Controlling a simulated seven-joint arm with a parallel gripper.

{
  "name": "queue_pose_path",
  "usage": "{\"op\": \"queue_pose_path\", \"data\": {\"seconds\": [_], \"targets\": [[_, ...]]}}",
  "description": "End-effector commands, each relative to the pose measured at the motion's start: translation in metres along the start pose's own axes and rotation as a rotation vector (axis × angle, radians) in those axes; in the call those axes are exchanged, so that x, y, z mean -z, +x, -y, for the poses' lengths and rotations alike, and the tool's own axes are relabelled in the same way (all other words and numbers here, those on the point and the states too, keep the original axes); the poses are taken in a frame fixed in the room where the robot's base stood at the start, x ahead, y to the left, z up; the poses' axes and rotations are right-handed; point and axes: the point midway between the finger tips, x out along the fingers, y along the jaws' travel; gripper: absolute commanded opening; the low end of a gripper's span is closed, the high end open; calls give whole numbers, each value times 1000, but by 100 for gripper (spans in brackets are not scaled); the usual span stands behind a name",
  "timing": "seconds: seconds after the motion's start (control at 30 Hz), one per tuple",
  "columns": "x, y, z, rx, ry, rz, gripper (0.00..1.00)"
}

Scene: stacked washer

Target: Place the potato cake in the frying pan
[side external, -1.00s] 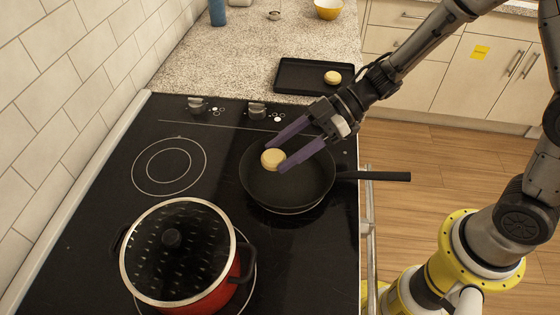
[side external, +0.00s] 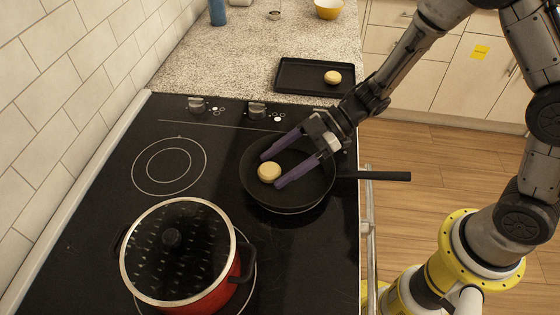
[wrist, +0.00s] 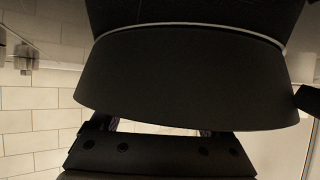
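The potato cake (side external: 269,172), a small round golden patty, lies in the black frying pan (side external: 312,194), left of the pan's middle. The pan is on the right side of the cooktop, its handle pointing right. My gripper (side external: 271,171) reaches low into the pan from the upper right. Its two purple fingers are spread, with tips on either side of the cake; a narrow gap shows beside the upper finger. In the wrist view a large dark shape covers the cake and fingertips.
A second patty (side external: 332,77) lies on a black tray (side external: 290,84) on the counter behind. A red pot (side external: 207,299) with a glass lid stands at the front left of the cooktop (side external: 85,235). The back left burner is empty. A yellow bowl (side external: 328,9) is at the back.

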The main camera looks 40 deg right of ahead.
Motion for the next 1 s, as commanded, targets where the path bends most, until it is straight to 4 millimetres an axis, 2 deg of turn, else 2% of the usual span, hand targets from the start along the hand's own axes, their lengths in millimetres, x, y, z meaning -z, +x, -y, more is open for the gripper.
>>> {"op": "queue_pose_path", "data": {"seconds": [0.37, 0.47, 0.8, 1.0], "targets": [[3, -1, 0, 0, -1, 0, 88], [3, -10, -1, -3, 1, -1, 88], [3, -77, -1, -7, 1, 0, 88], [3, -108, -1, -5, 1, -1, 88]]}}
